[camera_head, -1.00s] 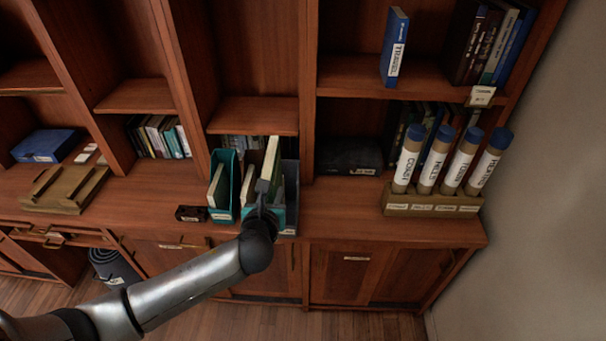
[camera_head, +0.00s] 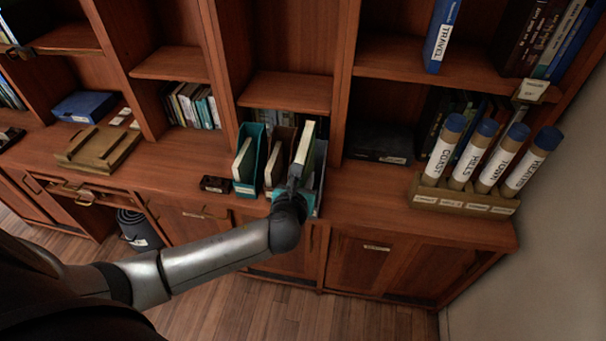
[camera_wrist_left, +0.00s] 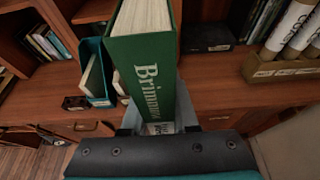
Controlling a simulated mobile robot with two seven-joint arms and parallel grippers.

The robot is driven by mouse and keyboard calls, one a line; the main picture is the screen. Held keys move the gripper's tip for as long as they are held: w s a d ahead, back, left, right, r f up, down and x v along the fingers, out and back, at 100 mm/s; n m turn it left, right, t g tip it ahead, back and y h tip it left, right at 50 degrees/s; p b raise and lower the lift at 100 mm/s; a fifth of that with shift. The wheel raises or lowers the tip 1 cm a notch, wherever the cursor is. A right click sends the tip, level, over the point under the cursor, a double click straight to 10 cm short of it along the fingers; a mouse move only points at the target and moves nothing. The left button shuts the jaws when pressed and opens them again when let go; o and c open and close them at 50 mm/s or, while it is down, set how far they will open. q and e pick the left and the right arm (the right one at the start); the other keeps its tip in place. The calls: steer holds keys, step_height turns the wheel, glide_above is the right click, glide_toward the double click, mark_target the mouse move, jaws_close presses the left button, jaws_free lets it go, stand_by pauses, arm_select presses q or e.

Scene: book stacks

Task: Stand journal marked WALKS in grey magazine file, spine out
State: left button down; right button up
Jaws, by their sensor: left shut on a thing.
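My left gripper (camera_head: 295,177) is shut on a green journal (camera_head: 306,143) with pale pages. In the left wrist view the journal (camera_wrist_left: 150,75) has its spine towards me, with white lettering starting "Brimm". A white label (camera_wrist_left: 160,128) near the fingers is partly hidden, and I cannot read it. The grey magazine file (camera_head: 321,176) stands on the counter at the right end of the files, mostly behind the journal and gripper. Its grey side also shows in the left wrist view (camera_wrist_left: 187,108). I cannot tell whether the journal's lower end is inside it. My right gripper is out of view.
A teal magazine file (camera_head: 250,160) holding a book stands left of the journal, beside a small dark box (camera_head: 215,184). Labelled tubes (camera_head: 480,155) stand in a wooden rack at right. A shelf (camera_head: 288,92) overhangs behind.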

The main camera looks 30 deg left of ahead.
arm_select(q)
step_height(320, 180, down, 8)
steer(key=b, duration=0.5)
steer(key=shift+r, duration=0.2)
steer(key=shift+w+f, duration=0.15)
steer(key=shift+w, duration=0.1)
steer(key=shift+w+a, duration=0.2)
steer(key=shift+w, duration=0.4)
steer(key=shift+w+a, duration=0.15)
steer(key=shift+w, duration=0.45)
steer(key=w, duration=0.1)
steer(key=w+a+b, duration=0.1)
steer(key=w, duration=0.1)
steer(key=w+b, duration=0.1)
steer(key=shift+w+a+f, duration=0.15)
steer(key=shift+w+f, duration=0.1)
steer(key=shift+w, duration=0.1)
steer(key=b+x, duration=0.6)
steer(key=x, duration=0.3)
steer(key=shift+f, duration=0.1)
